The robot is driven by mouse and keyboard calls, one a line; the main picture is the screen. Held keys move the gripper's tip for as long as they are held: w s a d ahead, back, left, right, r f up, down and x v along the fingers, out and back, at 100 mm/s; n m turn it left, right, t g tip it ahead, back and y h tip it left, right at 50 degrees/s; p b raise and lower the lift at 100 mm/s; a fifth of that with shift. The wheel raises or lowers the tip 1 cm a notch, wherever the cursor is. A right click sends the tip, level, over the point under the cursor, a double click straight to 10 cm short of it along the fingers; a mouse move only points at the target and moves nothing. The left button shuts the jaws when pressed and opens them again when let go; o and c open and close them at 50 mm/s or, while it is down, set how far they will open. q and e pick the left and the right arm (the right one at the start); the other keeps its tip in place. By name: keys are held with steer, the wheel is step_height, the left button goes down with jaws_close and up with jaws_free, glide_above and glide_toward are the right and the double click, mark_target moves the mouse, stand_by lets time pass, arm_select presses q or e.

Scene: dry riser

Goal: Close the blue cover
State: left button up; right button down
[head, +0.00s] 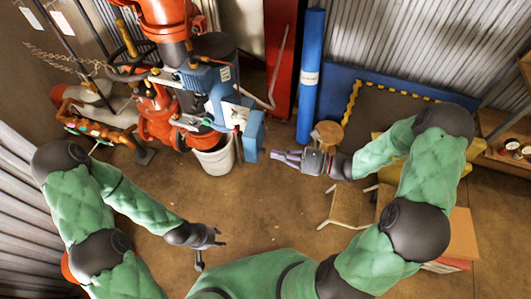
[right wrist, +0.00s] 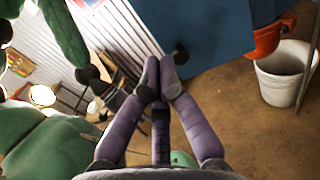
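The blue cover (head: 253,136) stands out to the right of a blue box (head: 217,92) on the red pump assembly in the head view. In the right wrist view it appears as a large blue panel (right wrist: 205,30) with a dark round knob at its lower edge. My right gripper (head: 275,154) has its purple fingers just right of the cover. Its fingertips (right wrist: 160,72) meet with nothing between them, close to the panel; contact cannot be told. My left gripper (head: 207,252) is low at the left, its fingers spread and empty, away from the cover.
A white bucket (head: 214,160) stands below the cover and also shows in the right wrist view (right wrist: 284,75). Red valves and pipes (head: 155,115) fill the left. A stool (head: 346,205) and cardboard box (head: 460,236) are at the right. The middle floor is open.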

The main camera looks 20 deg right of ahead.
mark_target(257, 150)
steer(key=shift+b+x, duration=0.5)
steer(key=shift+x, duration=1.65)
